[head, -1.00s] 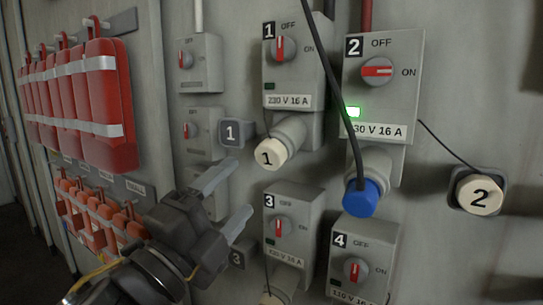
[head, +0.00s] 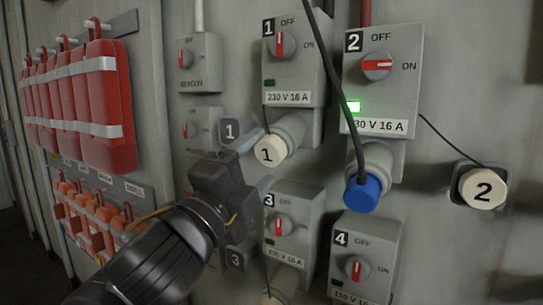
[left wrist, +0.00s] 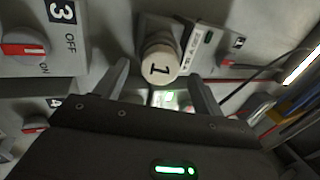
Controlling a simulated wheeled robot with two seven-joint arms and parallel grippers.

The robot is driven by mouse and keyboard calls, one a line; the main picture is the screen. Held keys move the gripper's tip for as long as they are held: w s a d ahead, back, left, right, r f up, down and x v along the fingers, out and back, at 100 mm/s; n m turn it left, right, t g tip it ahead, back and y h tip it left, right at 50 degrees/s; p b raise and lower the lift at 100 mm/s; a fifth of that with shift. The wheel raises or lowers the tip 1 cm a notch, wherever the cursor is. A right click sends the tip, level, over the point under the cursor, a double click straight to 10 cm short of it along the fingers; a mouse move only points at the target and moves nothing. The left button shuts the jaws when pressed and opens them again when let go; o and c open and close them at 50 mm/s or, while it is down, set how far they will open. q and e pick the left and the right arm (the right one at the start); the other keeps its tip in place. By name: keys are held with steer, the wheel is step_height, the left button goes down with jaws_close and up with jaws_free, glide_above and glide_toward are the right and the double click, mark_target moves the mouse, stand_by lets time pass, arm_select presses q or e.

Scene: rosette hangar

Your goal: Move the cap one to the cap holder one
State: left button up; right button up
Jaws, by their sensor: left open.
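Cap one (head: 270,151), a cream round cap marked 1, covers the end of the angled grey socket under switch box 1. It also shows in the left wrist view (left wrist: 160,66), ahead of and between the fingers. Cap holder one (head: 231,131) is a grey square plate marked 1 on the wall, just left of the cap and empty. My left gripper (head: 259,163) is open, with its fingertips just left of the cap, one higher and one lower. I cannot tell whether they touch it. My right gripper is not in view.
A black cable runs down to a blue plug (head: 362,193) in the socket under switch box 2 (head: 381,80). Cap two (head: 482,188) sits on its holder at right. Switch box 3 (head: 293,215) is just below the gripper. Red padlock-like tags hang at left.

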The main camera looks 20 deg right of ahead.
arm_select(q)
steer(key=shift+x, duration=1.15)
steer(key=shift+b, duration=0.4)
steer(key=c, duration=1.3)
steer(key=shift+s+f, duration=0.1)
